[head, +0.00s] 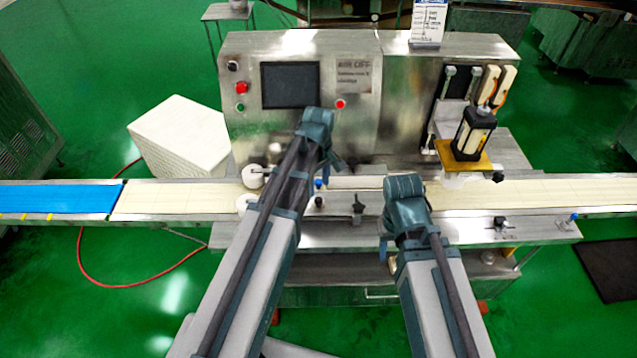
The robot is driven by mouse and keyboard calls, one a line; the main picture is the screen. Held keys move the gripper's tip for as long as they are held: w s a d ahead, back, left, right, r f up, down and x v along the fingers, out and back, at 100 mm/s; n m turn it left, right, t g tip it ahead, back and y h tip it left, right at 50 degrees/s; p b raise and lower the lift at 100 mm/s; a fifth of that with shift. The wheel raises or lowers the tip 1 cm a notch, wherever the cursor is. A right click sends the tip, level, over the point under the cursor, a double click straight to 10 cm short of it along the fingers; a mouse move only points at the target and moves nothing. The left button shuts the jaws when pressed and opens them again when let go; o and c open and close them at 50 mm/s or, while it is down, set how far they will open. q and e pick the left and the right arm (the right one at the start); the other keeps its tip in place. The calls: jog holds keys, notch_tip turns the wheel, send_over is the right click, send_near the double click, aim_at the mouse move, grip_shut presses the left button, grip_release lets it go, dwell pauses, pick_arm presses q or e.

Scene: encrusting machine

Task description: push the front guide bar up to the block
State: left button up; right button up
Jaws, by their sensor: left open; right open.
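A long metal bar (470,213), which looks like the front guide bar, runs along the front edge of the cream conveyor belt (540,192). My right arm crosses in front of part of it. A pale block (457,181) shows under the yellow plate of the pressing head; I cannot tell for sure that it is the task's block. My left gripper (337,162) is above the belt, left of the pressing head, partly hidden by its own arm. My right gripper (385,250) is low at the front side of the machine, mostly hidden by its wrist. Both are open and look empty.
The steel machine cabinet (400,90) with a dark screen (290,85) stands behind the belt. Black clamp knobs (358,204) stick up along the front edge. A blue belt section (60,198) is at the left. A white box (178,135) stands behind the belt at left.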

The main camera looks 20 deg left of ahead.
pick_arm(q)
notch_tip(320, 180, up, 8)
jog(key=p, duration=0.6)
jog(key=shift+p, duration=0.4)
pick_arm(e)
notch_tip(320, 180, up, 8)
pick_arm(q)
jog(key=s+d+f+m+b, duration=0.2)
jog(key=s+d+m, duration=0.3)
jog(key=s+m, duration=0.3)
jog(key=s+d+f+m+y+b, duration=0.1)
jog(key=s+d+f+m+b, duration=0.2)
jog(key=s+d+m, duration=0.3)
jog(key=shift+s+m, duration=1)
jog(key=shift+s, duration=0.25)
pick_arm(e)
notch_tip(320, 180, down, 5)
jog(key=shift+f, duration=0.2)
pick_arm(q)
jog(key=shift+d+f, duration=0.1)
